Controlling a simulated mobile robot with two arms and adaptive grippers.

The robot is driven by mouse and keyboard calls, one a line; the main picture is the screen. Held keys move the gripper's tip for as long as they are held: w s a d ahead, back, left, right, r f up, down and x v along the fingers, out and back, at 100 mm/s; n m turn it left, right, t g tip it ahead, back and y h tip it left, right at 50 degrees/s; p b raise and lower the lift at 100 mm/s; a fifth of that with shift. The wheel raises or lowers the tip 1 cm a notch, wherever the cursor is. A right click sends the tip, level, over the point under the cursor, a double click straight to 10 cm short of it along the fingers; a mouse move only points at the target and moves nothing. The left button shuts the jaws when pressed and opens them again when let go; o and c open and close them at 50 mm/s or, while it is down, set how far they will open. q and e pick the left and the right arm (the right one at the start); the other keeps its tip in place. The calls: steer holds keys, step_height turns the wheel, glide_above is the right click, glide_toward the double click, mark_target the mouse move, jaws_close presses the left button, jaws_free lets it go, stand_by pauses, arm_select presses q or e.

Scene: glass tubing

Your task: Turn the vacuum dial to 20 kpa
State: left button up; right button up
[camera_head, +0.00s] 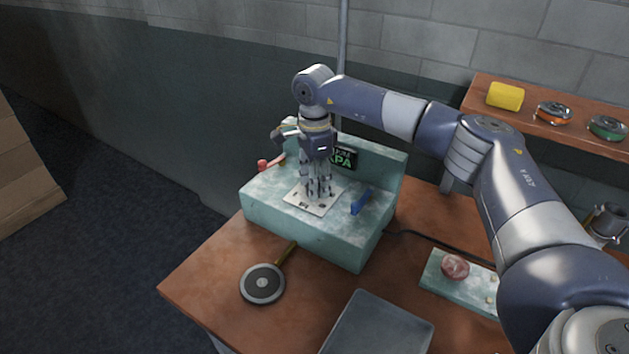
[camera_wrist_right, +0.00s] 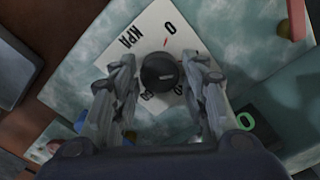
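The vacuum dial is a round dark knob (camera_wrist_right: 160,73) on a white printed plate (camera_head: 313,198) on top of the teal machine (camera_head: 300,230). In the right wrist view the plate shows "KPA", a "0" and other partly hidden numbers, with a small red mark near the "0". My right gripper (camera_head: 316,192) points down over the plate. In the right wrist view its fingers (camera_wrist_right: 162,95) are spread on either side of the knob, with gaps visible. In the head view the knob is hidden behind the fingers. My left gripper is not in view.
A dark display with green "KPA" text (camera_head: 344,158) is on the machine's back panel. A blue lever (camera_head: 361,201) stands right of the plate, a red-tipped handle (camera_head: 264,164) left. A round grey disc tool (camera_head: 262,284) and grey tray (camera_head: 378,325) are in front.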

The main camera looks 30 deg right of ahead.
stand_by(0.3)
step_height(320, 180, up, 12)
stand_by(0.5)
stand_by(0.4)
